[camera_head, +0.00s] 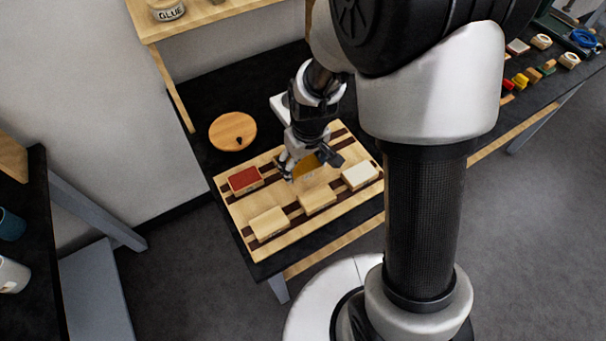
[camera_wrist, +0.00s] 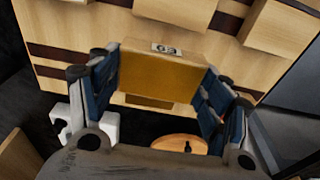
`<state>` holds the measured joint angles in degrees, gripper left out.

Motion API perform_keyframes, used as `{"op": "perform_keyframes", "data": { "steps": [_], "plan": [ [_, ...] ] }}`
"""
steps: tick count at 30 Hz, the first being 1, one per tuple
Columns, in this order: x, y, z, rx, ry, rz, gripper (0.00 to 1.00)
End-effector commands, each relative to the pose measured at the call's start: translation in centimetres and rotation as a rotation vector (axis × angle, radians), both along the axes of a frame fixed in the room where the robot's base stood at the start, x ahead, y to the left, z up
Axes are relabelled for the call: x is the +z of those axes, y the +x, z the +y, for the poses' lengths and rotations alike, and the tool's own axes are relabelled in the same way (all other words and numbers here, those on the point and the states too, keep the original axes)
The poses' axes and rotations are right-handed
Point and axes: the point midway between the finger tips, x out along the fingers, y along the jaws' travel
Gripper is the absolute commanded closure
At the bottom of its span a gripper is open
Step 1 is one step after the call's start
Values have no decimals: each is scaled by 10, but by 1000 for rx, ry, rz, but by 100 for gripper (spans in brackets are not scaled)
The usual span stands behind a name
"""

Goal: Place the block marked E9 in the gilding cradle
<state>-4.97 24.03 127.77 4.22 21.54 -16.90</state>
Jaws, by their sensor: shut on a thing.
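My gripper (camera_head: 308,166) is over the striped wooden board (camera_head: 292,226), shut on a block with an ochre-gold face (camera_head: 306,166). In the wrist view my gripper (camera_wrist: 160,85) has its fingers on both sides of this block (camera_wrist: 160,72). Its small label appears upside down and fits E9, though it is blurred. I cannot tell whether the block touches the board. A white piece (camera_head: 281,107) lies partly hidden behind my gripper, and a white notched piece (camera_wrist: 98,128) shows in the wrist view. I cannot tell whether it is the gilding cradle.
The board holds a red-topped block (camera_head: 245,180), a white-topped block (camera_head: 360,175) and two plain wooden blocks (camera_head: 268,223) (camera_head: 318,200). A round wooden disc (camera_head: 232,131) with a dark knob lies behind the board. A shelf (camera_head: 205,17) with a glue jar (camera_head: 167,10) stands at the back.

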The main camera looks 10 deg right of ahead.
Motion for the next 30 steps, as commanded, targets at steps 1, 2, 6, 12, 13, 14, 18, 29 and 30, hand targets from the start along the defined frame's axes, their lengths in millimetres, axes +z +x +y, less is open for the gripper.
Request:
{"op": "perform_keyframes", "data": {
  "steps": [1, 2, 6, 12, 13, 14, 18, 29, 30],
  "plan": [
    [-4, 0, 0, 0, 0, -1, 53],
    [-5, 0, 0, 0, 0, -1, 53],
    [-17, 0, 0, -1, 0, 1, 53],
    [-47, 0, 0, 0, -1, 2, 53],
    [-49, 0, 0, 0, 0, 1, 53],
    [-49, 0, 0, 0, 0, 0, 53],
    [-48, 0, 0, 0, -1, -1, 53],
    [-51, 0, 0, 0, 0, -1, 19],
    [-51, 0, 0, 0, 0, -1, 17]
  ]
}}
